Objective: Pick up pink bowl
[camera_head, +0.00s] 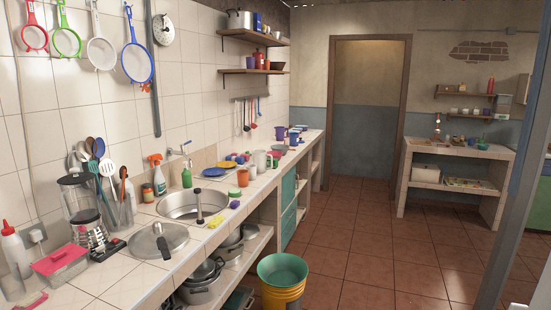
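I cannot make out a pink bowl for certain. A pink lidded box (61,260) sits on the tiled counter (118,277) at the near left. A smaller pink thing (32,301) lies in front of it, partly cut off by the frame's bottom left corner; its shape is unclear. Small pink and red pieces show among the cups (261,160) farther along the counter, too small to tell apart. Neither of my grippers shows in the head view.
A sink (180,211), a pan lid (159,241), a blender (82,212) and a utensil holder (120,208) crowd the counter. A yellow bucket with a green inside (282,282) stands on the floor. A second counter (456,153) is at the right. The tiled floor between is open.

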